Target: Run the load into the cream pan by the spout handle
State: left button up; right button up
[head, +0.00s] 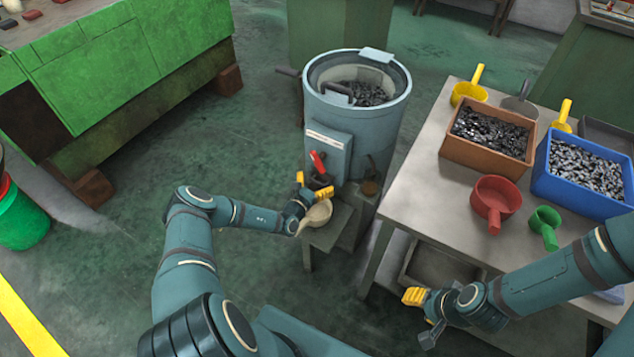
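A blue-grey drum machine (318,117) stands on the floor at centre, with dark metal pieces (366,93) in its open top. A red handle (317,161) sticks up at its front, below a box with a pale label. The cream pan (318,214) rests on a small stand (330,232) below the handle, partly hidden by my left gripper. My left gripper (312,186) is over the pan, just in front of the red handle, its yellow fingertips apart. I cannot tell if it touches the handle. My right gripper (414,296) hangs low beside the table; its finger gap is hidden.
A grey table (420,210) at right bears a brown bin (486,157), a blue bin (580,200), a red scoop (495,200), a green scoop (544,225) and yellow scoops. A green bench (120,70) stands at left. The floor between is clear.

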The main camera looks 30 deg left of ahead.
aim_at(311, 189)
pick_arm(q)
jog(key=c, duration=0.9)
jog(key=shift+s+a+r+p, duration=0.1)
jog(key=shift+s+p, duration=0.55)
jog(key=shift+s, duration=0.3)
jog(key=shift+s+a+r+p, duration=0.1)
jog(key=shift+s+p, duration=0.5)
jog(key=shift+s, duration=0.35)
jog(key=shift+c, duration=0.4)
jog(key=shift+f, duration=0.2)
jog(key=shift+c, duration=0.2)
jog(key=o, duration=1.3)
jog(key=shift+o, duration=0.2)
jog(key=s, duration=0.8)
jog(key=s+a, duration=0.1)
jog(key=s, duration=0.3)
